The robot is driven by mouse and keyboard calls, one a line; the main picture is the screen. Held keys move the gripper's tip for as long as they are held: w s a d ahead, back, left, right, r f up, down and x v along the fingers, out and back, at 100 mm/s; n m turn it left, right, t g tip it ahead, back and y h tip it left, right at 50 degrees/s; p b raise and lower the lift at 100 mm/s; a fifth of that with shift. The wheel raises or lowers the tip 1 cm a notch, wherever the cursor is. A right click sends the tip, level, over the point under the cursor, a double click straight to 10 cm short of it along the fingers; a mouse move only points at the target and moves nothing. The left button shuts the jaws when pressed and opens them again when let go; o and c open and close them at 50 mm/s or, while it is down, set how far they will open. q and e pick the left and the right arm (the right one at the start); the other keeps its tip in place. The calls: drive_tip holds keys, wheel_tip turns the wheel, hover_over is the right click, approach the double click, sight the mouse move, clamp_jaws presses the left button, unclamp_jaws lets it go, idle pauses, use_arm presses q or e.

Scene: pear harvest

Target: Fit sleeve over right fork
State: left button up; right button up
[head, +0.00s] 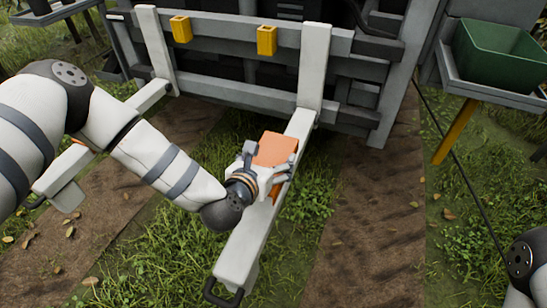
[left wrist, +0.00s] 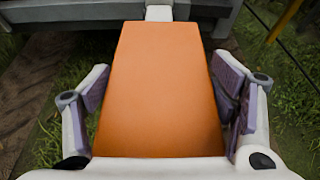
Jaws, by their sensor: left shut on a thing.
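The orange sleeve (head: 277,148) is partway along the white right fork (head: 245,247). The fork shows beyond both its ends, so the sleeve appears to sit around it; its underside is hidden. My left gripper (head: 270,181) is over the sleeve and shut on it. In the left wrist view the sleeve (left wrist: 160,90) fills the middle between the two fingers, and a bit of the white fork (left wrist: 158,12) shows past its far end. My right gripper is out of view.
The left fork (head: 63,190) carries an orange patch (head: 78,142), mostly behind my arm. The grey carriage frame (head: 232,92) with yellow blocks (head: 267,40) stands behind. A green bin (head: 502,52) sits on a shelf at right. Grass and soil lie below the forks.

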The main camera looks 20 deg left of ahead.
sight(272, 151)
use_arm(q)
drive_tip(key=x, duration=0.4)
drive_tip(key=shift+w+a+r+b, duration=0.1)
drive_tip(key=shift+w+r+b, duration=0.15)
drive_tip(key=shift+r+b, duration=0.15)
drive_tip(key=shift+f+b, duration=2)
drive_tip(key=shift+f, duration=0.95)
drive_tip(key=shift+f+b, duration=1.65)
drive_tip(key=shift+f, duration=0.35)
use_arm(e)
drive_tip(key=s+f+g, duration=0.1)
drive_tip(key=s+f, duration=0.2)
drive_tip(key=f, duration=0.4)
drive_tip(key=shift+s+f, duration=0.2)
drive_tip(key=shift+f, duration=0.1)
use_arm(q)
drive_tip(key=o, duration=1.5)
drive_tip(key=shift+r+p, duration=2.5)
drive_tip(key=shift+r, duration=1.05)
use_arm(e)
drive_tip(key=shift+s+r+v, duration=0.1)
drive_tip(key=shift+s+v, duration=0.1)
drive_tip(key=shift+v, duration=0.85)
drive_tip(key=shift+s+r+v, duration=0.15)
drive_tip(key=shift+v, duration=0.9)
